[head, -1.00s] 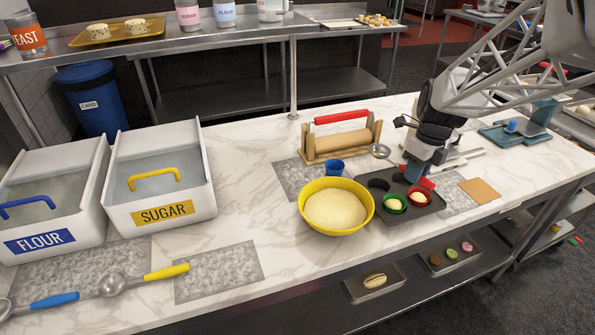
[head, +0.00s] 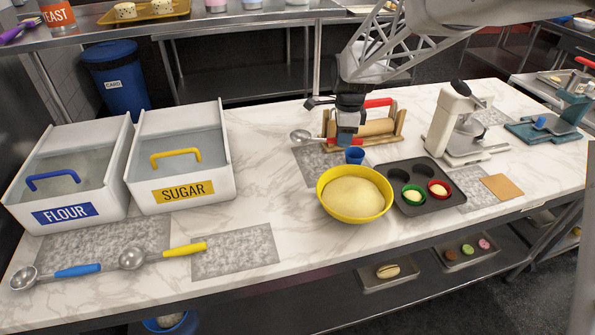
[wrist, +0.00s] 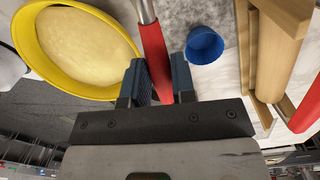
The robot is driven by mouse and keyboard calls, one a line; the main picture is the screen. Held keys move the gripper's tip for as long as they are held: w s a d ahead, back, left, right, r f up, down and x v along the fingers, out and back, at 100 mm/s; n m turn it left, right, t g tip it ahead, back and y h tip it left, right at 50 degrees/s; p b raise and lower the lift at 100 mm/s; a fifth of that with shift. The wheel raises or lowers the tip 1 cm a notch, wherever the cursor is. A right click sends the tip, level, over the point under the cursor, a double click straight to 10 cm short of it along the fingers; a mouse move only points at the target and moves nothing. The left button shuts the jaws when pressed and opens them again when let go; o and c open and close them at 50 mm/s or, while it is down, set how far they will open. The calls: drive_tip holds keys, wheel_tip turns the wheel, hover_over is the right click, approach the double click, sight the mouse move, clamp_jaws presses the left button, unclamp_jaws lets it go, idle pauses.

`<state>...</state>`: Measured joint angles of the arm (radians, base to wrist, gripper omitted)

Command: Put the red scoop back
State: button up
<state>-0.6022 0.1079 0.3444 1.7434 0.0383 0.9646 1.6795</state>
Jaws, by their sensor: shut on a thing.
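The red scoop has a metal bowl (head: 300,136) and a red handle, which shows in the wrist view (wrist: 154,50). My gripper (head: 345,138) is shut on the red handle and holds the scoop with its bowl toward the left. In the wrist view, the handle lies between the blue fingers of my gripper (wrist: 159,75). The scoop is over the back of the counter, in front of the rolling pin stand and above the grey speckled patch (head: 312,170). The scoop's height above the patch is hard to tell.
A yellow bowl of dough (head: 322,200) and a blue cup (head: 355,157) stand close in front. A rolling pin stand (head: 400,127) is just behind. A muffin tray (head: 425,206) lies to the right. Yellow (head: 190,248) and blue (head: 78,270) scoops lie at the front left.

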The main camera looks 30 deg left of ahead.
drive_tip(key=s+a+n, duration=0.2)
drive_tip(key=a+n, duration=0.1)
drive_tip(key=a, duration=0.6)
drive_tip(key=shift+f+n, duration=0.3)
drive_tip(key=shift+f, duration=0.15)
drive_tip(key=shift+d, duration=0.1)
hover_over(310, 169)
drive_tip(key=shift+w+f, duration=0.1)
drive_tip(key=shift+f, duration=3)
drive_tip(key=shift+f, duration=1.9)
drive_tip(key=shift+f, duration=0.1)
drive_tip(key=o, duration=0.9)
